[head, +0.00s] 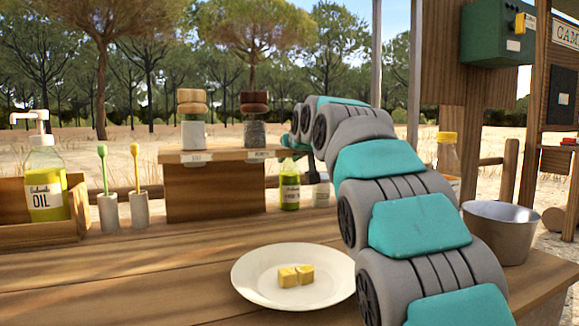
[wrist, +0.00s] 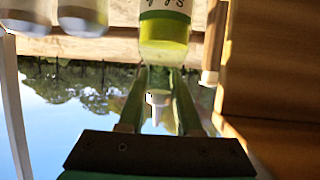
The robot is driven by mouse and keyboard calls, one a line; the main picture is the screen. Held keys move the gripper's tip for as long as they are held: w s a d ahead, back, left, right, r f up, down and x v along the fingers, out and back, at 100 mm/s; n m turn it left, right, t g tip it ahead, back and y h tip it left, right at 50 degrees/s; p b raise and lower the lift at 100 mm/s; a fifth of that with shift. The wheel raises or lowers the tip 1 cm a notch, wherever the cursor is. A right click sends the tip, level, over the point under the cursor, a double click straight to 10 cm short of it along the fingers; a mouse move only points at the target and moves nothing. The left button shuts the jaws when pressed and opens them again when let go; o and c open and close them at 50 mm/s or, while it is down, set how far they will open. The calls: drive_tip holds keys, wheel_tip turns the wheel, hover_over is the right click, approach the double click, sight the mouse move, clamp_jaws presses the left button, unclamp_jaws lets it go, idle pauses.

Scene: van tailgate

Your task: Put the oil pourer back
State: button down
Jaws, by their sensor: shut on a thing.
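The oil pourer (head: 290,191), a small bottle of yellow-green oil with a white label, stands upright just right of the small wooden shelf in the head view. My gripper (head: 291,158) comes from above and is shut on its neck. In the wrist view, which is upside down, the oil pourer (wrist: 164,32) lies between the fingers of my gripper (wrist: 160,85), with a pale spout between them. The bottle's base is at or close to the table top; I cannot tell whether it touches.
The wooden shelf (head: 215,190) bears two topped jars. A small jar (head: 321,195) stands close right of the pourer. A pump bottle (head: 43,180) sits in a box at left.

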drive_tip(key=shift+r, duration=0.15)
drive_tip(key=c, duration=0.6)
unclamp_jaws()
drive_tip(key=shift+f, duration=0.2)
drive_tip(key=shift+r, duration=0.15)
drive_tip(key=v, duration=1.2)
